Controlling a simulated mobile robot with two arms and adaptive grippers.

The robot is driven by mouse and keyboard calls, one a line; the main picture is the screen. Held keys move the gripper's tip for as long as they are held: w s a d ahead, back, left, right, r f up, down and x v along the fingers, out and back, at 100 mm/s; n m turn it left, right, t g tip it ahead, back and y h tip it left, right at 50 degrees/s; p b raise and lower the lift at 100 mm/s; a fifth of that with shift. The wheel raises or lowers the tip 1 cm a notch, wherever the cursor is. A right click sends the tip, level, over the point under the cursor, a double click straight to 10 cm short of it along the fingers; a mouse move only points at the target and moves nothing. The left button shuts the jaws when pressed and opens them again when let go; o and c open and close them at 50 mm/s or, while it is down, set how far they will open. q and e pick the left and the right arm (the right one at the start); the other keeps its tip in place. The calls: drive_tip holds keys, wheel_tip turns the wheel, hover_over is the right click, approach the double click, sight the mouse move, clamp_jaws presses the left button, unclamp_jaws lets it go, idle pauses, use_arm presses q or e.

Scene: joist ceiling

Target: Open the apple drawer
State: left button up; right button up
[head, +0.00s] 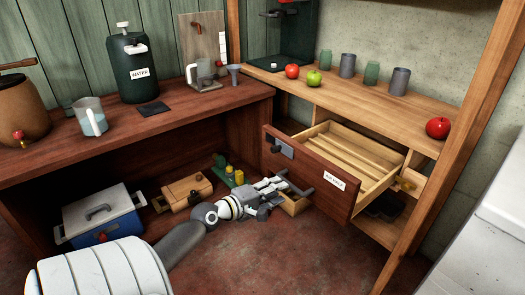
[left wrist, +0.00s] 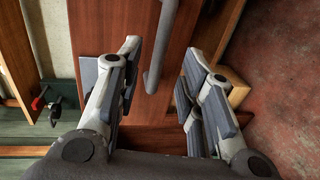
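A wooden drawer (head: 352,150) stands pulled out from under the bench on the right. Its reddish-brown front (head: 318,165) carries a white label too small to read surely, and a grey handle. Its slatted inside looks empty. In the left wrist view, the grey bar handle (left wrist: 160,45) runs up the brown front, in line with the gap between my fingers. My left gripper (head: 279,184) is low in front of the drawer front; it also shows in the wrist view (left wrist: 160,58), fingers spread apart and not closed on the handle. My right gripper is out of view.
Red apples (head: 437,128), a green apple (head: 314,78) and several cups stand on the light wooden bench (head: 360,93). A blue cooler (head: 103,222) and a wooden box (head: 184,192) lie under the left counter. The reddish floor (head: 300,255) in front is clear.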

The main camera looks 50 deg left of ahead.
use_arm(q)
drive_tip(key=shift+v, duration=2.55)
